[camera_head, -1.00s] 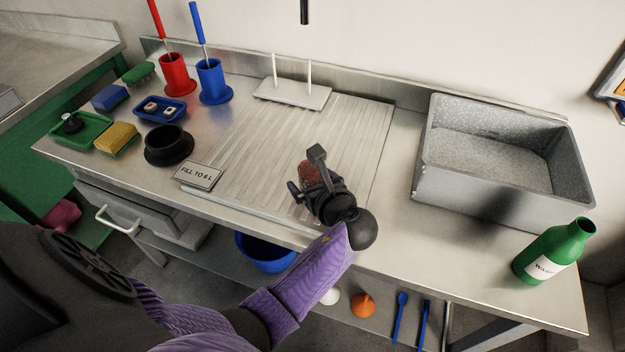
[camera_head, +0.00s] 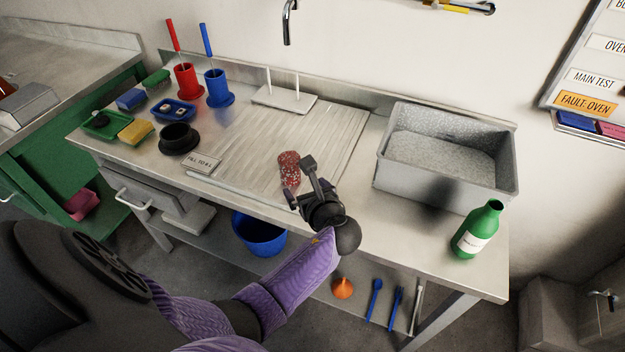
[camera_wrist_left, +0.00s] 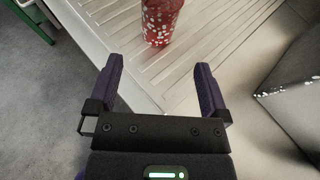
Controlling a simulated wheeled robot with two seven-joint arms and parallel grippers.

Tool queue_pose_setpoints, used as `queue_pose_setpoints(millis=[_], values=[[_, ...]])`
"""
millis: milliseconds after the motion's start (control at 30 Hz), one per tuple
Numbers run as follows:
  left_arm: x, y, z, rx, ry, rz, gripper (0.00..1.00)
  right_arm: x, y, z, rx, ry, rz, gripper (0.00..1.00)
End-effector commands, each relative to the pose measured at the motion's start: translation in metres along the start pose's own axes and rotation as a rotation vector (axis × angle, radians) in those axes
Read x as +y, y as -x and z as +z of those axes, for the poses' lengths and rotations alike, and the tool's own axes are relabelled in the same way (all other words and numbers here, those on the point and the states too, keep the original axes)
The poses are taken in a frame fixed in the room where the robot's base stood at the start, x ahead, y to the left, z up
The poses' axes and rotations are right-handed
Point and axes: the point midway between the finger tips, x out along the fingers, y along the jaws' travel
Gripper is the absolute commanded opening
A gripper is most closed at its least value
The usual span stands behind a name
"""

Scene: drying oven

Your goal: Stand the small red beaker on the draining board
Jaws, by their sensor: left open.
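The small red beaker (camera_head: 289,168), red with pale speckles, stands upright on the ribbed draining board (camera_head: 325,135). It also shows in the left wrist view (camera_wrist_left: 161,20), beyond my fingertips, with its top cut off by the picture edge. My left gripper (camera_head: 300,181) is just in front of the beaker, toward the counter's front edge. In the left wrist view its two fingers (camera_wrist_left: 158,80) are wide apart with nothing between them, and a gap separates them from the beaker. My right gripper does not show.
A grey sink (camera_head: 440,185) and a green bottle (camera_head: 477,230) are to the right. A white peg rack (camera_head: 284,98) stands behind the board. Red (camera_head: 188,82) and blue (camera_head: 219,90) brush holders, a black pot (camera_head: 178,139) and a sign (camera_head: 202,162) are to the left.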

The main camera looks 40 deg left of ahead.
Motion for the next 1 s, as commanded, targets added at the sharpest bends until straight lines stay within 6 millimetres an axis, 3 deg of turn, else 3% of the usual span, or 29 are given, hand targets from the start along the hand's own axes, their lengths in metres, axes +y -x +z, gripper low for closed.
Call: queue_pose_setpoints(millis=[167, 267, 367, 567, 633, 767, 867, 1000], values=[[0.001, -0.001, 0.002, 0.001, 0.002, 0.0, 1.0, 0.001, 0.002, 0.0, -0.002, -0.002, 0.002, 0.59], [-0.005, 0.005, -0.001, 0.03, 0.11, -0.059, 1.0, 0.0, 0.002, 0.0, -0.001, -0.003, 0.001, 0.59], [-0.024, 0.023, -0.003, 0.125, 0.401, -0.208, 1.0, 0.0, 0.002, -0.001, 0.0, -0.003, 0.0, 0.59], [-0.059, 0.081, -0.003, 0.478, 1.077, -0.48, 1.0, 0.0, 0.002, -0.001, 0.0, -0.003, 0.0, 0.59], [-0.059, 0.092, -0.029, 0.647, 1.248, -0.462, 1.0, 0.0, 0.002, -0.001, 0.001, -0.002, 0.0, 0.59], [-0.041, 0.089, -0.097, 0.818, 1.353, -0.292, 1.0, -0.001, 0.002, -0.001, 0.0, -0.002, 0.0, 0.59], [-0.017, 0.087, -0.146, 0.894, 1.389, -0.142, 1.0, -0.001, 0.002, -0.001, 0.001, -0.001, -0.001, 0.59], [0.034, 0.09, -0.22, 0.974, 1.449, 0.127, 1.0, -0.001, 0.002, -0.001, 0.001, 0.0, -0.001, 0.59]])
